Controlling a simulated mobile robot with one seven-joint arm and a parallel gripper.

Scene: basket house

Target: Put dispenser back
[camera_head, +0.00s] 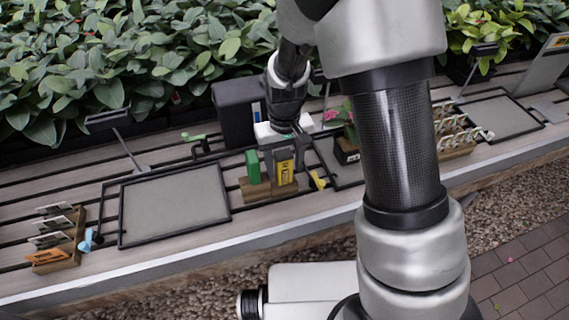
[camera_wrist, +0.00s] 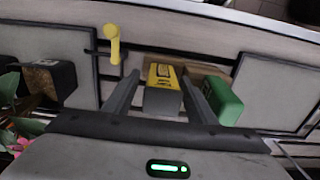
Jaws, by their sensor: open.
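A yellow box-shaped dispenser (camera_head: 284,172) with a dark label stands upright at the right of a small wooden holder (camera_head: 262,194). A green dispenser (camera_head: 253,167) stands beside it on the left. My gripper (camera_head: 284,158) is above and around the yellow dispenser, pointing down. In the wrist view the yellow dispenser (camera_wrist: 163,88) lies between the two open fingers (camera_wrist: 160,82), with a gap visible on each side. The green dispenser (camera_wrist: 223,100) is just outside the right finger there. The holder (camera_wrist: 202,72) is partly hidden behind the dispensers.
A grey framed panel (camera_head: 175,205) is at left, a dark box (camera_head: 236,112) behind. A potted plant (camera_head: 346,150) stands to the right. The slatted bench's front edge (camera_head: 200,252) is near.

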